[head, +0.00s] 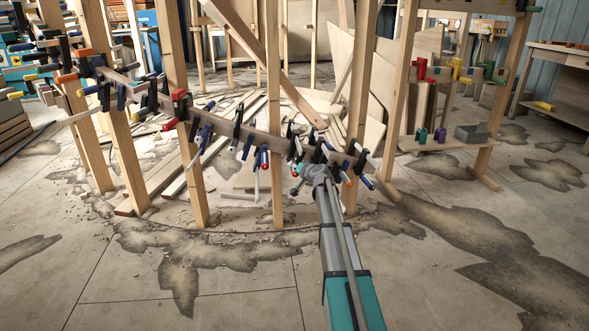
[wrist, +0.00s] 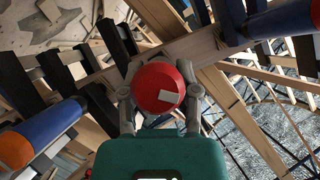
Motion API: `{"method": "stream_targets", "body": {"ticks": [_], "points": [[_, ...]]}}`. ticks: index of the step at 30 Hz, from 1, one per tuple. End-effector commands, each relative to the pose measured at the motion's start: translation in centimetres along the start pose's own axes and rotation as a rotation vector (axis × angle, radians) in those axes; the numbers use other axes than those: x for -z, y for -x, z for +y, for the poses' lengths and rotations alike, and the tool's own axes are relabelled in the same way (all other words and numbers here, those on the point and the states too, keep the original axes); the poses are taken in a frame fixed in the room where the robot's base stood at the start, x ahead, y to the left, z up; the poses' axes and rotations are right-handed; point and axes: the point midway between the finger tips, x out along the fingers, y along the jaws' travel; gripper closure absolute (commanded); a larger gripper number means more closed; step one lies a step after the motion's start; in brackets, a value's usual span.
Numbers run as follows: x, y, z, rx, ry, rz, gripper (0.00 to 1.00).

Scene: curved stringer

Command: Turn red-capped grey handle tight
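The red cap (wrist: 158,87) of a clamp handle faces the wrist camera, with a small pale patch on its lower right. My gripper (wrist: 160,70) has one finger on each side of the cap. The cap covers the space between the fingertips, so I cannot tell whether they press on the handle. The grey shaft behind the cap is hidden. In the head view my gripper (head: 299,180) reaches the clamps on the curved wooden stringer (head: 262,141), near its right part.
Wooden posts (head: 277,190) stand close by. A shelf (head: 440,146) with small clamps is at right. The front floor is clear.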

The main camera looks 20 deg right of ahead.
Motion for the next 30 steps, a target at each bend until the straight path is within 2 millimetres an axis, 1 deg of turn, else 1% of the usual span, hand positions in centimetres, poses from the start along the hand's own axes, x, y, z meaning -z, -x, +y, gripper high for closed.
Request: {"method": "stream_targets", "body": {"ticks": [1, 4, 5, 20, 30], "points": [[-0.01, -0.06, -0.03, 0.000, 0.000, -0.001, 0.46], [0.00, -0.04, -0.01, 0.000, 0.000, 0.000, 0.28], [0.00, -0.03, -0.01, 0.000, 0.000, 0.000, 0.25], [0.06, 0.05, 0.01, -0.007, 0.010, 0.001, 0.25], [0.11, 0.09, -0.11, -0.064, 0.103, 0.002, 0.25]]}}
